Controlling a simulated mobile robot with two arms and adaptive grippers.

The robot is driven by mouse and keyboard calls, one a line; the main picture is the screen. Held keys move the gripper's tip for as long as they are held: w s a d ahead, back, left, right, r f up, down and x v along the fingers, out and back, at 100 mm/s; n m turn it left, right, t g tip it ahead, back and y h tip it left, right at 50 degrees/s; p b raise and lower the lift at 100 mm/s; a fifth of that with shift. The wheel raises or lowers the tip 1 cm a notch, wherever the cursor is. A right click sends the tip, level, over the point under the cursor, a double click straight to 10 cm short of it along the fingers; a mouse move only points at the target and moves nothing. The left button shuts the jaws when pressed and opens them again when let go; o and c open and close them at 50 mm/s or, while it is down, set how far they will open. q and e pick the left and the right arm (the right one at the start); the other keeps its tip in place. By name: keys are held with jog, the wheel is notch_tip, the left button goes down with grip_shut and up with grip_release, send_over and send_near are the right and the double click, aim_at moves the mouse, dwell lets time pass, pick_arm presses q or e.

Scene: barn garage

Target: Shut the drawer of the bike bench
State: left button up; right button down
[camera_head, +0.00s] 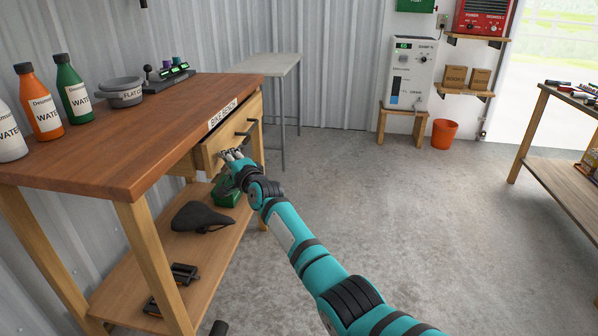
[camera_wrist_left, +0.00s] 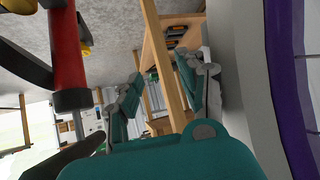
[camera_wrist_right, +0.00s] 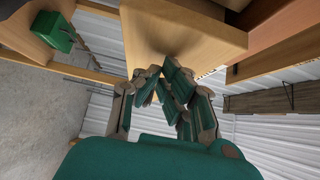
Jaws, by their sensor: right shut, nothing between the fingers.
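The bike bench (camera_head: 150,125) stands at the left with a brown top. Its pale wooden drawer (camera_head: 212,149) has dark bar handles on the front and appears to stand out a little; how far is hard to tell. My right gripper (camera_head: 229,154) is shut and empty at the lower near part of the drawer front. In the right wrist view, its fingers (camera_wrist_right: 165,88) are close to a pale wooden panel (camera_wrist_right: 165,35); contact is unclear. My left gripper (camera_wrist_left: 157,92) shows only in its wrist view, open, with a wooden post between its fingers in the picture.
Bottles (camera_head: 44,102), a grey bowl (camera_head: 121,92) and a dark rack (camera_head: 168,76) stand on the bench top. A saddle (camera_head: 203,217) and a green box (camera_head: 224,192) lie on its lower shelf. The concrete floor (camera_head: 390,200) is clear to the right.

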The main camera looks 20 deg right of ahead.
aim_at(216, 158)
jog(key=w+a+b, duration=0.2)
jog(key=a, duration=0.1)
jog(key=shift+a, duration=0.2)
pick_arm(q)
jog(key=w+d+r+t+h, duration=0.2)
jog(key=w+r+t, duration=0.3)
jog(key=r, duration=0.3)
jog(key=shift+d+r+t, duration=0.4)
jog(key=shift+t, duration=0.2)
jog(key=shift+w, duration=0.1)
pick_arm(e)
jog(key=shift+a, duration=0.1)
jog(key=shift+s+a, duration=0.1)
